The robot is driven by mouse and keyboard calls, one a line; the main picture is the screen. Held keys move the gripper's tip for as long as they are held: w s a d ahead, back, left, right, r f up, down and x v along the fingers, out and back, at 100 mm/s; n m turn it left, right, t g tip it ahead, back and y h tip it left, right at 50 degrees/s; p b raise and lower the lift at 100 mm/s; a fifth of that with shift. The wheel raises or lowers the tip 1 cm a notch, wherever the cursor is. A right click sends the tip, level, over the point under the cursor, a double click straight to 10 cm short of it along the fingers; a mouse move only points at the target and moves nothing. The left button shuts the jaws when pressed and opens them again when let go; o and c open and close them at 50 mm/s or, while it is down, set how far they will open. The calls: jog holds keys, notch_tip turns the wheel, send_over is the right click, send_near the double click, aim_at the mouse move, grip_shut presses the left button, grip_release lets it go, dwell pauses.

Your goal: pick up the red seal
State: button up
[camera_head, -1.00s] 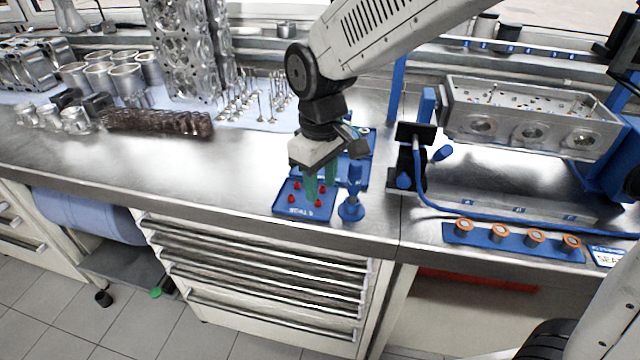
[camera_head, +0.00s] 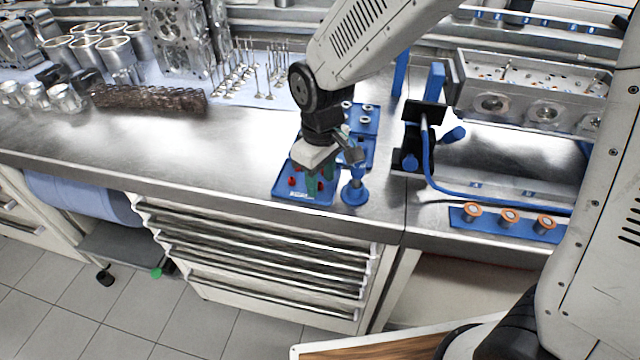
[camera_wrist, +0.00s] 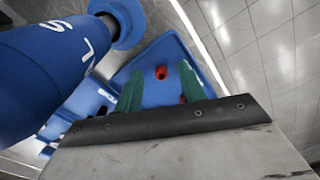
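Several small red seals lie in a blue tray (camera_head: 283,193) near the bench's front edge. One red seal (camera_head: 292,182) shows left of the fingers in the head view. My gripper (camera_head: 318,188) is low over this tray, its green fingers pointing down. In the wrist view the fingers (camera_wrist: 160,72) stand apart. One red seal (camera_wrist: 161,72) shows in the gap between the fingertips, on the tray floor. Another red seal (camera_wrist: 183,99) is partly hidden by the right finger. I cannot tell whether the fingers touch a seal.
A blue upright tool (camera_head: 354,192) stands close to the right of the tray and looms large in the wrist view (camera_wrist: 45,65). More blue trays (camera_head: 362,118) lie behind. A black-and-blue stand (camera_head: 412,150) is to the right. The bench left of the tray is clear.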

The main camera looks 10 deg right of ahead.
jog(key=shift+c, duration=0.3)
grip_shut()
jog(key=shift+r, duration=0.1)
